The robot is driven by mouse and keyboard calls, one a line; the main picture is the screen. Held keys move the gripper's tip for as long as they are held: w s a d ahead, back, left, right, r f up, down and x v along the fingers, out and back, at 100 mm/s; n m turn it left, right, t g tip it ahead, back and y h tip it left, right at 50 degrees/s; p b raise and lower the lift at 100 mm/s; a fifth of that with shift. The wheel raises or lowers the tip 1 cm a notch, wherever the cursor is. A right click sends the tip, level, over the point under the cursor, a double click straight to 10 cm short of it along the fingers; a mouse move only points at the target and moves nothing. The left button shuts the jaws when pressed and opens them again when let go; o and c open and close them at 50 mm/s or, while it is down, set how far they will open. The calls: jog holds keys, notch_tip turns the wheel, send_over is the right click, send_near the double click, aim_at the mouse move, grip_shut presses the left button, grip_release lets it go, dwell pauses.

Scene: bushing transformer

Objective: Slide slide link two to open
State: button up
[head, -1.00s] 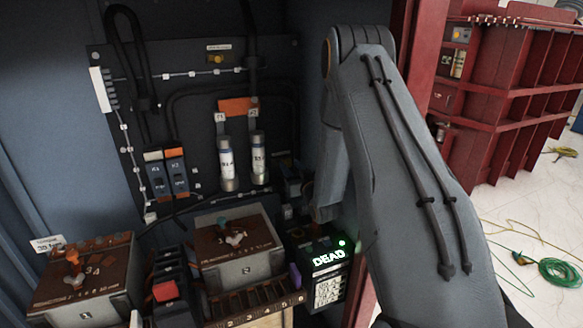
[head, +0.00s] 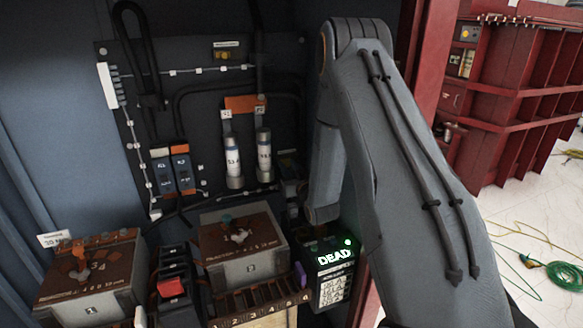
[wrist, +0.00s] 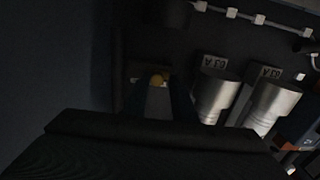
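I see no label that reads slide link two. A small part with a yellow top (wrist: 157,79) sits in the dark just ahead of my gripper (wrist: 158,108) in the wrist view. In the head view a dark part (head: 290,165) right of the fuses is partly covered by my arm; I cannot tell if it is the same part. My gripper's dark body fills the bottom of the wrist view. Its fingers are too dark to tell whether they are open, shut or touching anything. In the head view my gripper is hidden behind my arm.
Two fuses (head: 234,162) stand on the dark panel, with two blue switches (head: 172,171) to their left. Below are transformer boxes (head: 243,250), a red switch (head: 170,287) and a tester reading DEAD (head: 335,258). A red cabinet wall (head: 405,60) is at the right.

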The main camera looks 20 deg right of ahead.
jog(key=shift+o, duration=0.9)
jog(key=shift+a, duration=0.15)
jog(key=shift+s+d, duration=0.2)
jog(key=s+b, duration=0.2)
jog(key=s, duration=0.5)
jog(key=shift+s, duration=0.2)
jog(key=shift+a, duration=0.1)
